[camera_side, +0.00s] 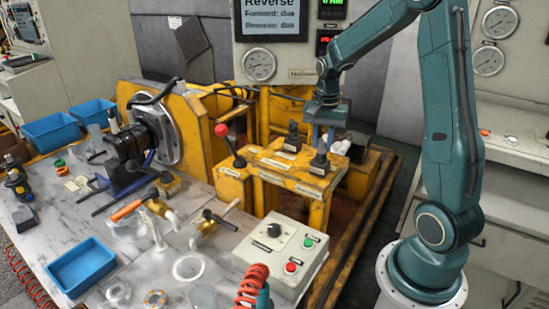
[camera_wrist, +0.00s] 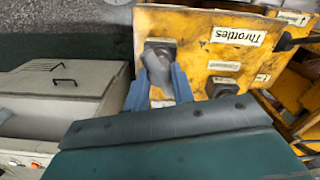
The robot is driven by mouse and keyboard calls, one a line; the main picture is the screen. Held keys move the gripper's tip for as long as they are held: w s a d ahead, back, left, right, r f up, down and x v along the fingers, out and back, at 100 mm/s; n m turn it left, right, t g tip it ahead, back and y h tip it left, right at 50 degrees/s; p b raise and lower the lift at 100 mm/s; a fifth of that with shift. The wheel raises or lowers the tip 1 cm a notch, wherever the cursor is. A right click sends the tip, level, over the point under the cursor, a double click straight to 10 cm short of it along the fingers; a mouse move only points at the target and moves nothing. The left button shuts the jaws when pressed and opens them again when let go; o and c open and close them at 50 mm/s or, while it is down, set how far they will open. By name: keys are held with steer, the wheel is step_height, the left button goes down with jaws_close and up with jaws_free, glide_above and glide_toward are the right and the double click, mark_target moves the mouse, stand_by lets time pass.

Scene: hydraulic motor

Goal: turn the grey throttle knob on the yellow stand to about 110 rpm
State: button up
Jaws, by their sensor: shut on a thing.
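The yellow stand (camera_side: 288,170) has a flat top with dark-based controls and white labels. In the wrist view the stand's top (camera_wrist: 200,60) shows a "Throttles" label upside down. The grey throttle knob (camera_wrist: 156,62) sits on a dark square base near the stand's edge. My gripper (camera_wrist: 160,78) is shut on the knob, one blue finger on each side. In the side view my gripper (camera_side: 321,142) reaches down from above onto the front right knob (camera_side: 320,162). The fingers partly hide the knob.
A second dark knob (camera_side: 292,138) stands behind and left. A red-ball lever (camera_side: 222,131) rises at the stand's left. A panel screen (camera_side: 270,18) reads "Reverse", with a green readout (camera_side: 331,8) too cropped to read. A control box (camera_side: 280,255) stands in front.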

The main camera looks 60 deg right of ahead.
mark_target(322, 142)
steer(key=m, duration=0.9)
stand_by(0.4)
stand_by(0.4)
steer(key=o, duration=1)
steer(key=shift+r, duration=0.15)
step_height(322, 142, up, 14)
steer(key=shift+f, duration=0.2)
